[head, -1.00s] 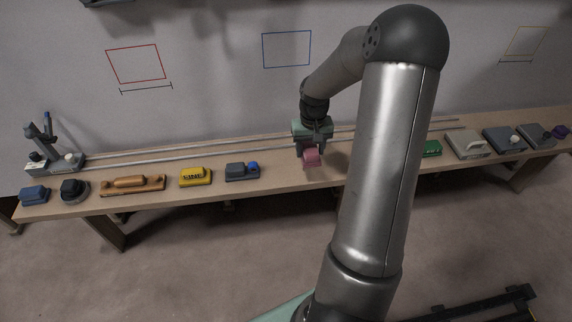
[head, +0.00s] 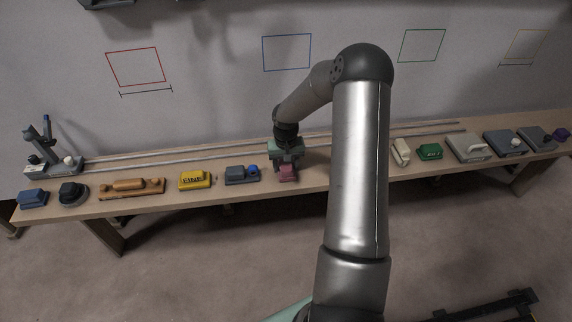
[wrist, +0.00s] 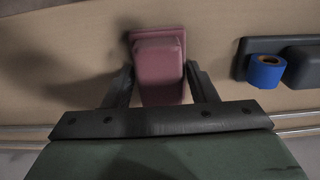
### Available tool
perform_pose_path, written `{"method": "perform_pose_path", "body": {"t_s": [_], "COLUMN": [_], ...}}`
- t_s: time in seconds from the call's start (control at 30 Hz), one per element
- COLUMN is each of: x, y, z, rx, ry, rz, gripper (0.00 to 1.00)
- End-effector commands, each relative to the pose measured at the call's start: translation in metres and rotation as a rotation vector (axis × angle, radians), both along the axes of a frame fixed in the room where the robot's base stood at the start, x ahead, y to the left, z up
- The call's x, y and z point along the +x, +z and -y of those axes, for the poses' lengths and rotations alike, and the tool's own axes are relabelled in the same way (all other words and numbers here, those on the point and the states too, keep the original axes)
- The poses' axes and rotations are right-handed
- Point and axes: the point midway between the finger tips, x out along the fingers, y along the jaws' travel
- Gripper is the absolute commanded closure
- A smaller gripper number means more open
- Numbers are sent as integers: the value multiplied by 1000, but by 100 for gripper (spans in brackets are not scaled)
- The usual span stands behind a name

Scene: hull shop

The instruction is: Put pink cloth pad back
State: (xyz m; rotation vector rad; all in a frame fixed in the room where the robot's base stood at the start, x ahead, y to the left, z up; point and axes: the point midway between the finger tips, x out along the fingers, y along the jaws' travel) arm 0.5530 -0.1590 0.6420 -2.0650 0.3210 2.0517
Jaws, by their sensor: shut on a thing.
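The pink cloth pad (head: 287,173) is between the jaws of my gripper (head: 286,163), over the bench just right of the dark grey block with the blue roll. In the wrist view the pad (wrist: 159,70) shows a padded pink body with a wider flat pink part at its far end. The fingers of my gripper (wrist: 160,88) close on both its sides. The pad is at or very close to the bench top; I cannot tell whether it touches.
The dark grey block (head: 236,175) with a blue roll (wrist: 266,71) sits close beside the pad. A yellow block (head: 195,179) stands farther left. A cream block (head: 401,151) and a green block (head: 430,151) stand to the right. Two rails run along the back of the bench (head: 318,180).

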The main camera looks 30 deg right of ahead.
Motion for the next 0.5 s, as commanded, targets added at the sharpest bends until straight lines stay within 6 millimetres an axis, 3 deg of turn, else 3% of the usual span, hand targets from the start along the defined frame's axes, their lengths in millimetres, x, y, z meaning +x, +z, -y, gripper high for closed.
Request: {"method": "perform_pose_path", "body": {"t_s": [0.23, 0.27, 0.3, 0.33, 0.5], "x": [0, 0, 0, 0, 0], "y": [-4, -3, -2, -2, -2], "z": [0, 0, 0, 0, 0], "rx": [0, 0, 0, 0, 0], "ry": [0, 0, 0, 0, 0], "rz": [0, 0, 0, 0, 0], "gripper": [68, 43, 31, 26, 26]}}
